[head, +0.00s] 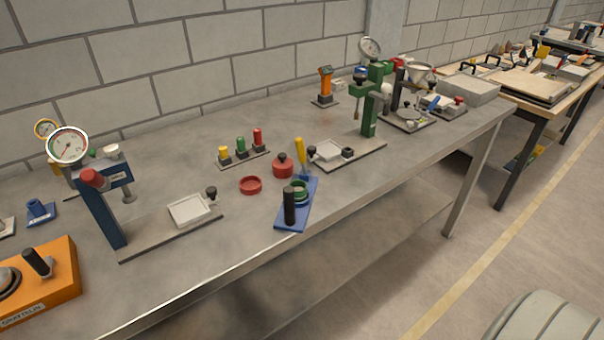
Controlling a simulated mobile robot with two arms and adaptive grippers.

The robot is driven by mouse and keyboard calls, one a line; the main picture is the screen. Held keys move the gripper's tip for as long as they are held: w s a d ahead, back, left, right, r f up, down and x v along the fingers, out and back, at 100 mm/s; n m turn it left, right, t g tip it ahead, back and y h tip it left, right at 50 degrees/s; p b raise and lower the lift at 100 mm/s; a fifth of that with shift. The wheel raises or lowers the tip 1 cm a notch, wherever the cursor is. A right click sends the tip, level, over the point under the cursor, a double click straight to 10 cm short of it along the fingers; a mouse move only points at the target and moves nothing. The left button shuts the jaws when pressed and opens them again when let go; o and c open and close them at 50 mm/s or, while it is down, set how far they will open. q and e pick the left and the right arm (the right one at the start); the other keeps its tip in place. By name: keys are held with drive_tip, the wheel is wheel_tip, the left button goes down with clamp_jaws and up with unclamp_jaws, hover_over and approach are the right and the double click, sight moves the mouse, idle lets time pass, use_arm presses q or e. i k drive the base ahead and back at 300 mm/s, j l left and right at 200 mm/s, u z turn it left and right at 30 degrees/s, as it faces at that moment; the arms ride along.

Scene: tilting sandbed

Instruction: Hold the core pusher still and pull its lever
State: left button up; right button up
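A device with a blue base plate (309,191), which looks like the core pusher, lies on the grey bench near its front edge. A black upright grip (290,206) stands at its near end, and a green ring sits around its middle. A yellow-handled lever (300,151) stands upright, slightly tilted, at its far end. No label on it can be read. Neither of my grippers shows, and nothing is touching the device.
A red lidded pot (283,166) and a red ring (251,185) are just left of it. A green press (369,115) stands right, a blue press (107,205) left, an orange box (60,268) at front left. Bare bench (240,232) lies left of the device.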

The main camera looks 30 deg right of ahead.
sight(298, 141)
drive_tip(key=l+u, duration=0.1)
drive_tip(key=l, duration=0.35)
drive_tip(key=k+l+u, duration=0.15)
drive_tip(key=l, duration=0.3)
drive_tip(key=l+u, duration=0.1)
drive_tip(key=l, duration=0.35)
drive_tip(key=k+l+u, duration=0.1)
drive_tip(key=l, duration=0.35)
drive_tip(key=k+l+u, duration=0.1)
drive_tip(key=l, duration=0.3)
